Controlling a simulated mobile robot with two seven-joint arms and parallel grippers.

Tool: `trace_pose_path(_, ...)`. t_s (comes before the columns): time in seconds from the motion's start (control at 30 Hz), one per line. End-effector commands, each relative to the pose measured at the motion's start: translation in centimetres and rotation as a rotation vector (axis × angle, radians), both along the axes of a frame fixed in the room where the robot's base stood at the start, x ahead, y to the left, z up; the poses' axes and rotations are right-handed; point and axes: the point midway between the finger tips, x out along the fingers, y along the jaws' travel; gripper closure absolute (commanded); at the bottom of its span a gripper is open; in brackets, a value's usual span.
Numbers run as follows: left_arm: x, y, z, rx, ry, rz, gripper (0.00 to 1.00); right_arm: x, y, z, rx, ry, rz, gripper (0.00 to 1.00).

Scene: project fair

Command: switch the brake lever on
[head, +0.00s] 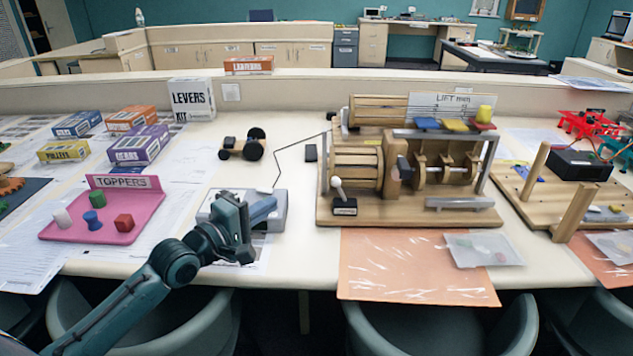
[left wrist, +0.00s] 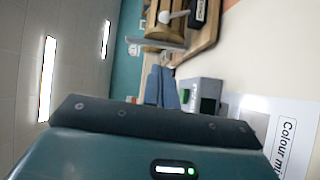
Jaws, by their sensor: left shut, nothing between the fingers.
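A small lever with a white knob (head: 336,182) rises from a black base (head: 344,207) at the front left corner of the wooden machine (head: 400,215). Its stick leans slightly left in the head view. The base carries a small label too small to read. In the left wrist view the white knob (left wrist: 165,17) and black base (left wrist: 199,14) show at the top, sideways. My left gripper (head: 264,207) is shut and empty, left of the lever and apart from it, in front of a grey box; its fingers (left wrist: 160,88) show in the left wrist view. My right gripper is out of view.
The grey box (head: 280,222) stands between my left gripper and the machine, with a thin dark cable or rod above it. A pink tray (head: 140,225) with coloured toppers is at left. An orange sheet (head: 385,275) lies before the machine.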

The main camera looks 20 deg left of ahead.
Motion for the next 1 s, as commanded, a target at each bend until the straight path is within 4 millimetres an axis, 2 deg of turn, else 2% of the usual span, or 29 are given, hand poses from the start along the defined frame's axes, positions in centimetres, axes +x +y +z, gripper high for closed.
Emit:
trace_pose_path(0.3,0.1,0.0,0.0,0.000,0.000,0.000,1.00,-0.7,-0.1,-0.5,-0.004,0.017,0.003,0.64)
trace_pose_path(0.47,1.1,-0.4,0.1,-0.002,-0.002,0.001,1.00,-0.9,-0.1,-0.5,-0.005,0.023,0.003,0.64)
trace_pose_path(0.97,9.6,-3.7,-0.2,0.002,-0.003,0.000,1.00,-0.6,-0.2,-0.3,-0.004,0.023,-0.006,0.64)
trace_pose_path(1.0,9.8,-4.5,-0.2,-0.001,0.000,-0.002,1.00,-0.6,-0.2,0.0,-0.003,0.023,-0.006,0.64)
